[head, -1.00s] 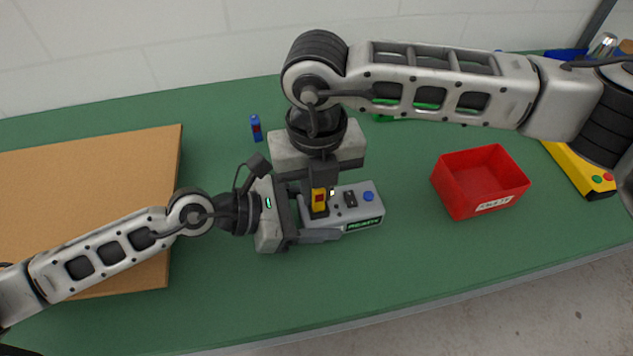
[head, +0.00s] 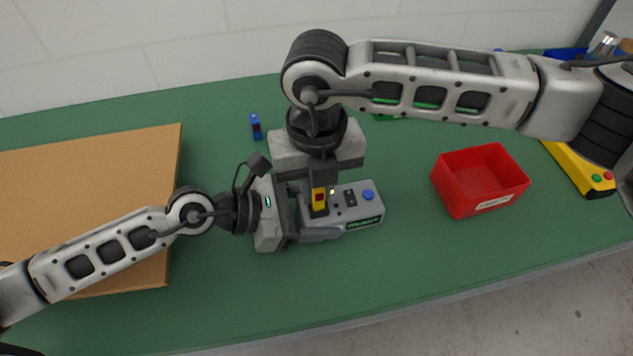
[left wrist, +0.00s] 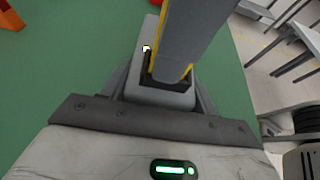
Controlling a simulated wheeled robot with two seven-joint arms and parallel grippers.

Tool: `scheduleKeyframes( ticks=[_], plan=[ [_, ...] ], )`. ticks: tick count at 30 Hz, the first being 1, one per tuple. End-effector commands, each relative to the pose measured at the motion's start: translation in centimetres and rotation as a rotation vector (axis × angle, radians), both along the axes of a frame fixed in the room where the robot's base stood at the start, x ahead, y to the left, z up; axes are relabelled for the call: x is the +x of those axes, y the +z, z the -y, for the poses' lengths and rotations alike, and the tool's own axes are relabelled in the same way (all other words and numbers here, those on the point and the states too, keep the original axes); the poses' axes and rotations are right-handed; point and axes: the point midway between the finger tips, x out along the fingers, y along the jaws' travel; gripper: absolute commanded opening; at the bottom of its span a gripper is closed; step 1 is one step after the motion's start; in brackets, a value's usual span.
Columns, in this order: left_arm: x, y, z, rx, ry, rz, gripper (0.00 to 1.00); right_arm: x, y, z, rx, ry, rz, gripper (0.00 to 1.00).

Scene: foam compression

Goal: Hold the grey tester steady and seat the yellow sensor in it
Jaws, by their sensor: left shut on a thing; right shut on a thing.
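The grey tester (head: 368,204) lies on the green table in the middle of the head view, with a blue button and a lit green display on it. My left gripper (head: 312,216) is shut on its left end. The yellow sensor (head: 319,196) stands upright over the black socket (left wrist: 168,80) at that end. My right gripper (head: 320,186) is shut on the sensor from above. In the left wrist view, a grey finger covers most of the sensor, and yellow edges (left wrist: 158,46) show beside it. The sensor's lower end meets the socket; I cannot tell how deep it sits.
A red bin (head: 456,195) stands to the right of the tester. A cardboard sheet or box (head: 90,180) covers the left of the table. A small blue item (head: 256,127) stands behind. A yellow device (head: 580,172) lies at the far right. The table's front is clear.

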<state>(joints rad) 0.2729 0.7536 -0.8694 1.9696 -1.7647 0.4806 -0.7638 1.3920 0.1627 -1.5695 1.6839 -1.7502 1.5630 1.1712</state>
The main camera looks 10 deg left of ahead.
Motion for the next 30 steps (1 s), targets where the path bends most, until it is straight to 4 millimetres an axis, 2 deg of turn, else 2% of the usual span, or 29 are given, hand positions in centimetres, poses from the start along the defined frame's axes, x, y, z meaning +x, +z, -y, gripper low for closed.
scheduleKeyframes(
  ticks=[27, 28, 30],
  plan=[
    [0.01, 0.19, 0.15, -0.003, -0.003, 0.003, 0.26, -0.5, -0.48, -0.25, 0.0, 0.011, -0.009, 0.0],
    [0.01, 0.19, 0.16, -0.004, -0.003, 0.004, 0.26, -0.5, -0.48, -0.26, 0.0, 0.011, -0.009, 0.21],
    [0.01, 0.19, 0.16, -0.004, -0.003, 0.004, 0.26, -0.51, -0.5, -0.27, 0.0, 0.012, -0.009, 0.41]
  ],
)
